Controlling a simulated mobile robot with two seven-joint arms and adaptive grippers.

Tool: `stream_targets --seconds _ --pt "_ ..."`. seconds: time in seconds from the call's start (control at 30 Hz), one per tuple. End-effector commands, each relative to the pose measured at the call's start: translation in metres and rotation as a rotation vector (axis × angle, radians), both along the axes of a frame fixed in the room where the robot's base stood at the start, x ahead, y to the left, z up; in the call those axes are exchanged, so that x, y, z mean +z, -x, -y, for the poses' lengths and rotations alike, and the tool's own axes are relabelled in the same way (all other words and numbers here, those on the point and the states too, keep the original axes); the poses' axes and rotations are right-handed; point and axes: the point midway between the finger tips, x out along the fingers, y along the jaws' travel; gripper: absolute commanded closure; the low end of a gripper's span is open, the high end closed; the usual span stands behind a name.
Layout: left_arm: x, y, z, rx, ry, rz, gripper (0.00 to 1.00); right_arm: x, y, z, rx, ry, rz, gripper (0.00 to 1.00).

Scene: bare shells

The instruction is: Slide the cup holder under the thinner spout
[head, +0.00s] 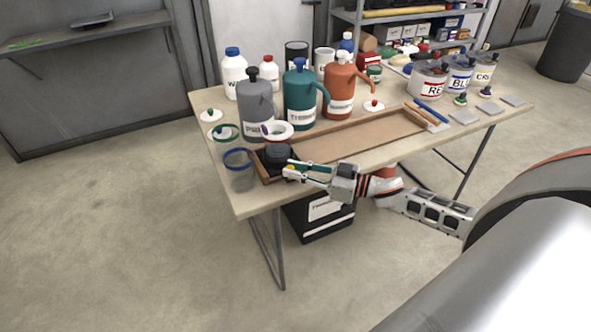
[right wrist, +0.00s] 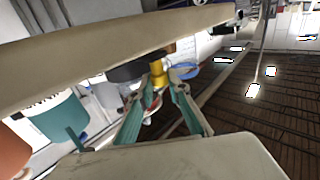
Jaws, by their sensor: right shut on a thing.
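The cup holder (head: 278,153) is a black round piece at the left end of a long wooden track (head: 345,148) on the table. In the right wrist view the dark holder (right wrist: 128,72) has a yellow knob (right wrist: 158,78) beside it. My right gripper (head: 289,171) reaches over the track's front edge and is shut on the yellow knob; its fingertips (right wrist: 158,92) also show in the wrist view. My left gripper is out of view.
A grey jug (head: 257,110) stands behind the holder. A clear jar with a blue rim (head: 238,170) stands just left of the track. A blue stick (head: 430,113) lies by the track's right end. The track right of the holder is clear.

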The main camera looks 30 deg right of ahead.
Motion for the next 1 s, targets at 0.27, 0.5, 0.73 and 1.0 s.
stream_targets --seconds 0.27,0.5,0.73,1.0 --pt "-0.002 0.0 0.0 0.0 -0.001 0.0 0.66 -0.001 0.003 0.029 -0.003 0.003 -0.001 1.0" --pt "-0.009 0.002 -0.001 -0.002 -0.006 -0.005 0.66 -0.003 0.008 0.081 -0.005 0.006 -0.003 1.0" --pt "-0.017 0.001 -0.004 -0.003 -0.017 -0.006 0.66 -0.003 0.014 0.125 -0.004 0.005 -0.004 1.0" --pt "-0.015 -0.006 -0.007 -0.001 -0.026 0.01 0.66 -0.001 0.017 0.154 -0.002 0.002 -0.001 1.0"
